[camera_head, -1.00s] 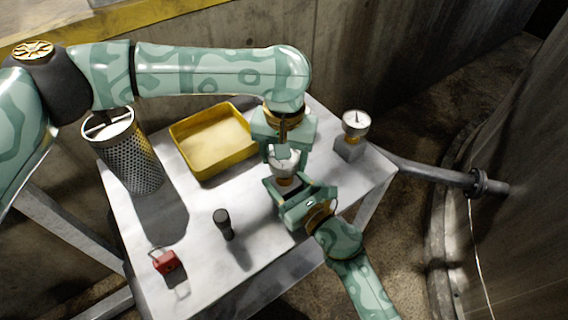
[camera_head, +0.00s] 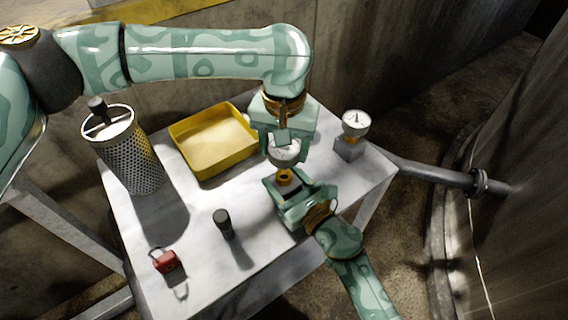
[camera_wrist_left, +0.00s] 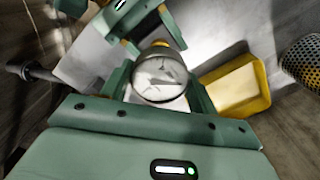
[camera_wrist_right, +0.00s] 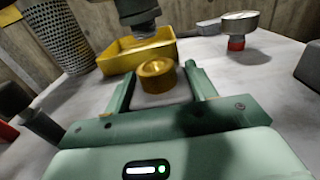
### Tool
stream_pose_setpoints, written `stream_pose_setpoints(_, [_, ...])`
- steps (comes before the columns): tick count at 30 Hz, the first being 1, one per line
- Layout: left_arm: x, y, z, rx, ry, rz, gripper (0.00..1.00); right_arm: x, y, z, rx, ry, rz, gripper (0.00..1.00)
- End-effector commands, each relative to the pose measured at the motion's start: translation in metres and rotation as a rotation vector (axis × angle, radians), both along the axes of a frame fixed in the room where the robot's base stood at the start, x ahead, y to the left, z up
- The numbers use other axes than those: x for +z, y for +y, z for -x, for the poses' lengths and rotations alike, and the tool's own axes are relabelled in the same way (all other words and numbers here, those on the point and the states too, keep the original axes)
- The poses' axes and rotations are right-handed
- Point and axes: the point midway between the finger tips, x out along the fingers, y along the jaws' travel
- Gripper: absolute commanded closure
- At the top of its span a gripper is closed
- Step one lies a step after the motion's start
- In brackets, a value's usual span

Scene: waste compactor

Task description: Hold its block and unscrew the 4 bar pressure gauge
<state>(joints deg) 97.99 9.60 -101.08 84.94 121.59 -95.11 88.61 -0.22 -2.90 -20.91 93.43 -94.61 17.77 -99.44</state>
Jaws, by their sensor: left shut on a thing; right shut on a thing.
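A round white-faced gauge (camera_head: 284,151) is between the fingers of my left gripper (camera_head: 282,140), which is shut on it from behind. The gauge face also shows in the left wrist view (camera_wrist_left: 159,78). Below it a brass collar (camera_head: 284,177) sits on the block, which my right gripper (camera_head: 288,188) is shut on. In the right wrist view the brass collar (camera_wrist_right: 157,75) stands between my right fingers, with a gap between it and what my left gripper holds above. The block is mostly hidden by the right gripper. The number on the gauge is too small to read.
A second gauge (camera_head: 355,122) stands on a grey block (camera_head: 349,150) at the right. A yellow tray (camera_head: 180,143), a perforated canister (camera_head: 135,160), a dark cylinder (camera_head: 223,224) and a red padlock (camera_head: 166,261) are on the table. A red-collared gauge (camera_wrist_right: 240,22) shows in the right wrist view.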

Motion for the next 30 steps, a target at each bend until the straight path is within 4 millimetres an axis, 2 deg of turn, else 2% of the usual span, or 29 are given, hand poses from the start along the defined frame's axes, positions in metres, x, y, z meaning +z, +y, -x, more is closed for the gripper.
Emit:
stream_pose_setpoints(12, [0.019,0.0,0.0,-0.001,-0.001,0.0,0.68,0.0,0.0,0.0,0.0,0.001,0.001,0.69])
stream_pose_setpoints(22, [0.022,0.0,0.0,-0.001,0.0,0.0,0.68,0.0,0.0,0.0,0.0,0.001,0.001,0.69])
stream_pose_setpoints(23, [0.022,0.0,0.0,-0.001,0.0,0.0,0.68,0.0,0.0,0.0,0.0,0.001,0.001,0.38])
stream_pose_setpoints(25, [0.022,0.0,0.0,-0.001,0.0,0.0,0.68,0.0,0.0,0.0,0.0,0.001,0.001,0.19])
stream_pose_setpoints(30, [0.022,0.0,0.0,-0.001,0.0,0.0,0.68,0.0,0.0,0.0,0.0,0.0,0.0,0.18])
